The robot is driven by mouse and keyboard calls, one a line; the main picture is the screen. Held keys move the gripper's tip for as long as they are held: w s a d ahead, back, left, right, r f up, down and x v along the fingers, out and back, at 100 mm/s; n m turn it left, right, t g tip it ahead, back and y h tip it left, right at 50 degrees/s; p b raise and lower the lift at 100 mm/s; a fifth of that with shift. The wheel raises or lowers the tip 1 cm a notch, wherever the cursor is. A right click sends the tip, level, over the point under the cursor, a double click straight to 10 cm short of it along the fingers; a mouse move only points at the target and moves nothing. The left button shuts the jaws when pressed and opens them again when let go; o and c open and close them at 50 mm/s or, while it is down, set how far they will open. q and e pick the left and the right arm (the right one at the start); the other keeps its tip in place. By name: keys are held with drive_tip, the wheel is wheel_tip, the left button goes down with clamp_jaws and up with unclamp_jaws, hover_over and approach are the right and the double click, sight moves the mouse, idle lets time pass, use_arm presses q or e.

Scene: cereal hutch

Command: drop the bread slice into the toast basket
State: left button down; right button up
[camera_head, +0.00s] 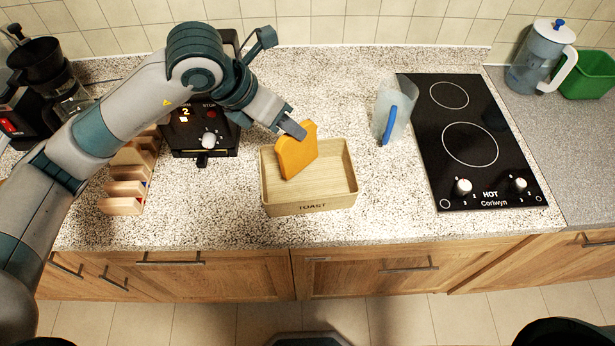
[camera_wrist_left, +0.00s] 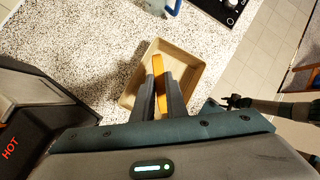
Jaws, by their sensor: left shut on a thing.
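The bread slice (camera_head: 298,153) is an orange-brown slab, held upright by my left gripper (camera_head: 295,131). The left gripper is shut on its top edge. The slice is over the toast basket (camera_head: 310,207), a pale wooden box with TOAST on its front. In the left wrist view the slice (camera_wrist_left: 158,75) is between the two fingers (camera_wrist_left: 160,95), over the basket (camera_wrist_left: 190,55). The slice hides part of the basket floor, and I cannot tell whether its lower edge touches that floor.
A clear jug with a blue handle (camera_head: 391,110) stands at the basket's back right. A black hob (camera_head: 470,145) is further right. The counter in front of the basket is clear.

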sight(291, 146)
use_arm(q)
wheel_tip(291, 146, down, 2)
drive_tip(key=shift+f, duration=0.1)
drive_tip(key=shift+f+b, duration=0.75)
drive_tip(key=shift+f, duration=1)
use_arm(e)
drive_tip(key=shift+w+a+f, duration=0.1)
drive_tip(key=shift+w+f, duration=0.4)
drive_tip(key=shift+f, duration=0.3)
drive_tip(key=shift+a, duration=0.1)
use_arm(q)
drive_tip(key=c, duration=1.7)
unclamp_jaws()
drive_tip(key=shift+r, duration=0.1)
